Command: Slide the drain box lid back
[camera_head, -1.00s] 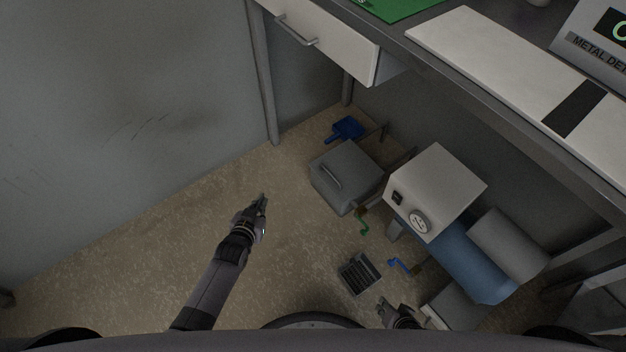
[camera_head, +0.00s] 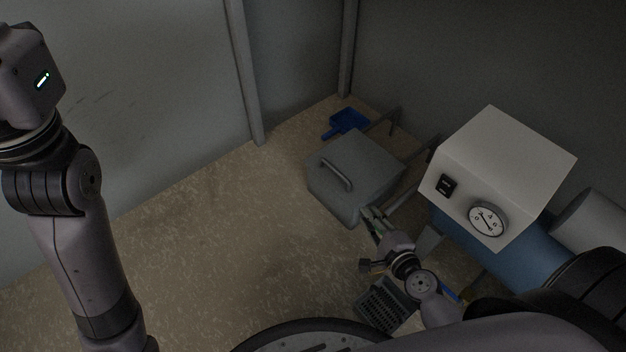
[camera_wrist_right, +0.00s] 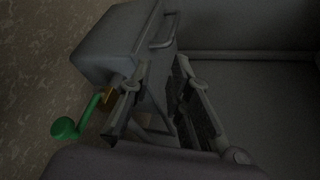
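The drain box lid (camera_head: 362,160) is a grey, box-shaped cover on the floor with a bar handle (camera_head: 337,175) on top. It also shows in the wrist view (camera_wrist_right: 118,40), with its handle toward the right. My right gripper (camera_head: 372,214) is just below the lid's near corner, pointing toward it. In the wrist view its two fingers (camera_wrist_right: 163,98) are apart, with part of the grey structure seen between them; I cannot tell whether they touch it. My left arm rises at the left, and its gripper is out of view.
Two rails (camera_head: 410,158) run from the lid toward the wall and machine. A white control box (camera_head: 500,165) on a blue tank (camera_head: 510,255) stands right. A blue dustpan (camera_head: 348,121) lies behind. A green-handled valve (camera_wrist_right: 68,128) and a floor grate (camera_head: 378,308) are nearby. Left floor is clear.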

